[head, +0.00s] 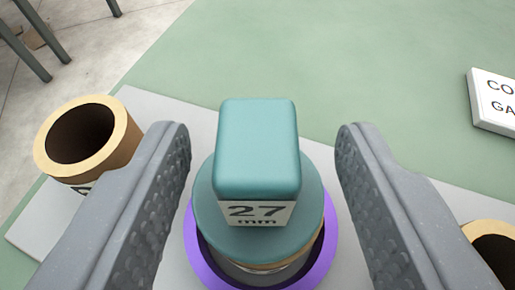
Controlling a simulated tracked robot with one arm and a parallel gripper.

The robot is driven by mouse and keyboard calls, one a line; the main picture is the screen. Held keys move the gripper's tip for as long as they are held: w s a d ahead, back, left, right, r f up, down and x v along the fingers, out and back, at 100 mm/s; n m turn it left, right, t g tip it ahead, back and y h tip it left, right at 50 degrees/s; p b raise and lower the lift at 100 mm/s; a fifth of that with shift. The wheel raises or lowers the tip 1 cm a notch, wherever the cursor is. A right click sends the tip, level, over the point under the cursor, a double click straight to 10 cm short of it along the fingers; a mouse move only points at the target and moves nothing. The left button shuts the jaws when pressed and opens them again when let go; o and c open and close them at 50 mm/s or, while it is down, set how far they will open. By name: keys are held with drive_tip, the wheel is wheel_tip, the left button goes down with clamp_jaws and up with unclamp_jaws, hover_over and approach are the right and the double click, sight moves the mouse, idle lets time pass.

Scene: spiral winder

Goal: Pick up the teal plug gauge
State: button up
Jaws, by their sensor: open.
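The teal plug gauge (258,150) stands upright in the middle of the head view. It has a block-shaped grip with a "27 mm" label on a round teal flange. Its lower part sits at a purple ring (204,268), and how deep it goes in is hidden. My gripper (262,140) is open, with one grey textured finger on each side of the plug gauge. Gaps show between both fingers and the grip, so neither appears to touch it.
A cardboard tube (122,150) stands at the left on a light grey board (205,125). Another tube (490,240) shows partly at the right edge. A white sign (495,100) lies on the green table (330,60) at right. The table behind the gauge is clear.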

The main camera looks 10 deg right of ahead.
drive_tip(key=shift+b+x, duration=0.45)
drive_tip(key=shift+x, duration=1.5)
drive_tip(key=shift+a, duration=0.15)
clamp_jaws()
